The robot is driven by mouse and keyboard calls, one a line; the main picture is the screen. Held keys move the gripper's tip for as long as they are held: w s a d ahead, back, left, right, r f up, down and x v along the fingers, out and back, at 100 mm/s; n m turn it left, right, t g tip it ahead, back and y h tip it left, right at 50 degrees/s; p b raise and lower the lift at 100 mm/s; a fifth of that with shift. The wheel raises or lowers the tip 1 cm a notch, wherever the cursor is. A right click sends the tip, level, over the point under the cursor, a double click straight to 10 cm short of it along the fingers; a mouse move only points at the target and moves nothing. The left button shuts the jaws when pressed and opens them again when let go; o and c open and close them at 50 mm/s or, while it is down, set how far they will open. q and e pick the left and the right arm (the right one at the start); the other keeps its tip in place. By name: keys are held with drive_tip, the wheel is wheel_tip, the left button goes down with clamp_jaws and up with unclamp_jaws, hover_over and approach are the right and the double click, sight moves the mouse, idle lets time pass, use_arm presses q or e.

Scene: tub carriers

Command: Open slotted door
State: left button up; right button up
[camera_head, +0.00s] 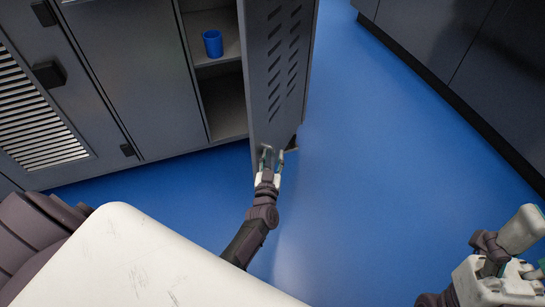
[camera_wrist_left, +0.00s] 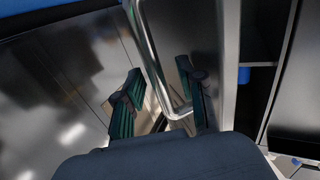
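The slotted door (camera_head: 277,75) is a grey cabinet door with rows of slanted slots. It stands swung well out from the cabinet, with the shelves behind it exposed. My left gripper (camera_head: 272,155) is at the door's lower outer part. In the left wrist view, its two dark green fingers (camera_wrist_left: 160,85) are apart, one on each side of a metal bar handle (camera_wrist_left: 152,52). A gap shows between the fingers and the bar. My right gripper (camera_head: 535,271) is at the lower right edge, away from the door and partly cut off by the frame.
A blue cup (camera_head: 213,43) stands on a shelf inside the open cabinet (camera_head: 224,105). Closed grey doors (camera_head: 140,75) are to the left, one with a white vent. Dark cabinets (camera_head: 455,65) line the right. Blue floor (camera_head: 385,165) between is clear.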

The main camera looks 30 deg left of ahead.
use_arm(q)
drive_tip(key=v, duration=0.7)
drive_tip(key=shift+s, duration=0.2)
drive_tip(key=shift+d, duration=0.1)
